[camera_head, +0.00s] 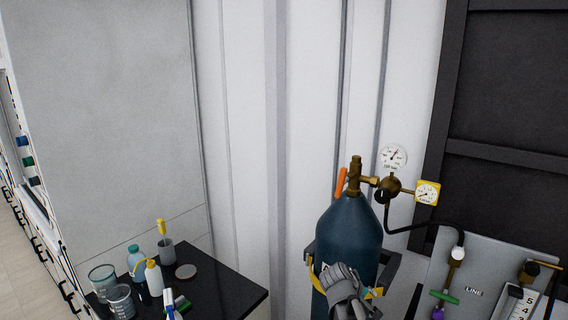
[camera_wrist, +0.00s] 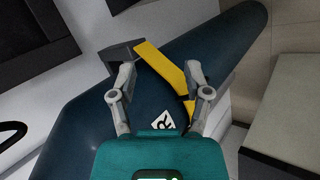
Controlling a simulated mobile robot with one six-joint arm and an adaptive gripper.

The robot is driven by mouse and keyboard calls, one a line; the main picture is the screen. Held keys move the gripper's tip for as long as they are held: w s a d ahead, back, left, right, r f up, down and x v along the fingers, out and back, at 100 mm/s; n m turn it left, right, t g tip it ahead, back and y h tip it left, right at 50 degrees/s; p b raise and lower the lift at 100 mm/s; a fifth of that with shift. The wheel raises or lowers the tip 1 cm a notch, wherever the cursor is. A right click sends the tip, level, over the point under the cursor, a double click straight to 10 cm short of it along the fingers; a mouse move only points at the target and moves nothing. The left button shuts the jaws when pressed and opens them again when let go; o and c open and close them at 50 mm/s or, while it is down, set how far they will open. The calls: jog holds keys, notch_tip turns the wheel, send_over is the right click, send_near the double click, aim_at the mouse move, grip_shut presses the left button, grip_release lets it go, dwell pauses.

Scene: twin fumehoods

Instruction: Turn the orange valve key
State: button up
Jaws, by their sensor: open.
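The orange valve key (camera_head: 340,182) stands upright at the left of the brass valve (camera_head: 356,172) on top of a dark blue gas cylinder (camera_head: 347,232). My gripper (camera_head: 330,276) is in front of the cylinder's body, well below the key. In the wrist view my gripper (camera_wrist: 158,72) is open, its two fingers apart over the cylinder (camera_wrist: 225,50) and a yellow strap (camera_wrist: 168,65). Nothing shows between the fingertips except the strap and cylinder behind. The key is not visible in the wrist view.
Two gauges, one white (camera_head: 393,157) and one yellow (camera_head: 427,193), sit right of the valve, with a black hose (camera_head: 440,226) leading to a grey panel (camera_head: 490,262). A black bench (camera_head: 225,285) with glassware and bottles stands at left. A white wall is behind the cylinder.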

jog(key=s+a+f+m+g+y+b, duration=0.2)
jog(key=s+a+f+m+y, duration=0.4)
jog(key=s, duration=0.5)
jog(key=shift+a+f+g+y, duration=0.65)
jog(key=shift+g+y, duration=0.05)
jog(key=shift+g, duration=0.2)
jog(key=shift+s+d, duration=0.1)
dwell(1.2)
jog(key=shift+c, duration=0.8)
